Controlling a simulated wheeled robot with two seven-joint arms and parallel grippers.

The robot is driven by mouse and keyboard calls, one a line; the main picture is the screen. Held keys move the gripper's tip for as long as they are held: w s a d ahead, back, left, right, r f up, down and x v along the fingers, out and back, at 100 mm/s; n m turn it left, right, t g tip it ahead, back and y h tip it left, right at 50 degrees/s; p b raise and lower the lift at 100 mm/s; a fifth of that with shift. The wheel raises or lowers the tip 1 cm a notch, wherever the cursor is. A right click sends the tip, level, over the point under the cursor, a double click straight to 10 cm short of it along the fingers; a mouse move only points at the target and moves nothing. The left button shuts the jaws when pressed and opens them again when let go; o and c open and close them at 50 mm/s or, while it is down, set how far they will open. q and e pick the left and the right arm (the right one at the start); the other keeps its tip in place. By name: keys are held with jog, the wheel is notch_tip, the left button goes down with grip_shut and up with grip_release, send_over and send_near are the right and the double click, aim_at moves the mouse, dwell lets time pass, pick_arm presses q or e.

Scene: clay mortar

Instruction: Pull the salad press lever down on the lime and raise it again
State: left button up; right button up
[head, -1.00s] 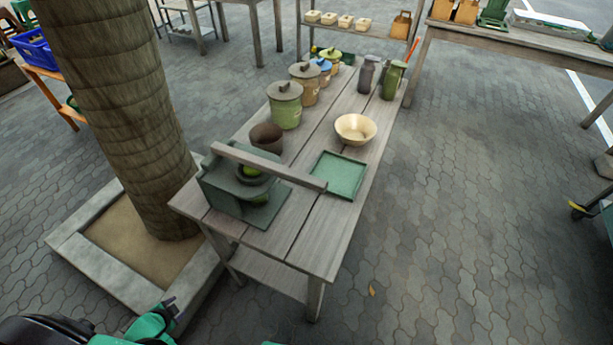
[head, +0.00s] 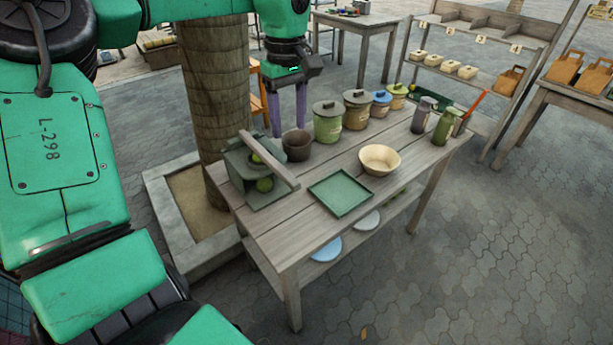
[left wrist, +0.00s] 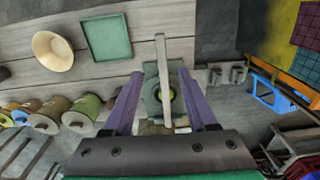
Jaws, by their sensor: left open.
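The green salad press (head: 238,165) stands at the near left end of the wooden table. Its long grey-brown lever (head: 272,163) reaches out over the press bed, above the green lime (head: 264,185). A second green patch shows beside the lever; I cannot tell what it is. My left gripper (head: 289,130) hangs fingers down behind the press, apart from it. Its purple fingers are spread and empty. In the left wrist view, the lever (left wrist: 160,60) and the lime (left wrist: 170,94) appear between the fingers, farther off. My right gripper is not in view.
A dark cup (head: 297,146) and lidded canisters (head: 328,124) line the table's back edge, close to my left gripper. A green tray (head: 341,193) and cream bowl (head: 379,159) lie right of the press. A tree trunk (head: 215,100) rises behind.

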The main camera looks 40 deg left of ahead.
pick_arm(q)
send_near(287, 175)
jog(key=shift+s+a+f+p, duration=0.1)
jog(key=shift+a+f+p, duration=0.2)
jog(key=shift+a, duration=0.1)
jog(key=f, duration=0.4)
jog(key=d+f+p, duration=0.1)
jog(key=f, duration=0.2)
jog(key=shift+a+f, duration=0.2)
jog(key=shift+f, duration=0.3)
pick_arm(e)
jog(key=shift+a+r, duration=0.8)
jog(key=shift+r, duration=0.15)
pick_arm(q)
jog(key=shift+d+r, duration=0.1)
grip_shut()
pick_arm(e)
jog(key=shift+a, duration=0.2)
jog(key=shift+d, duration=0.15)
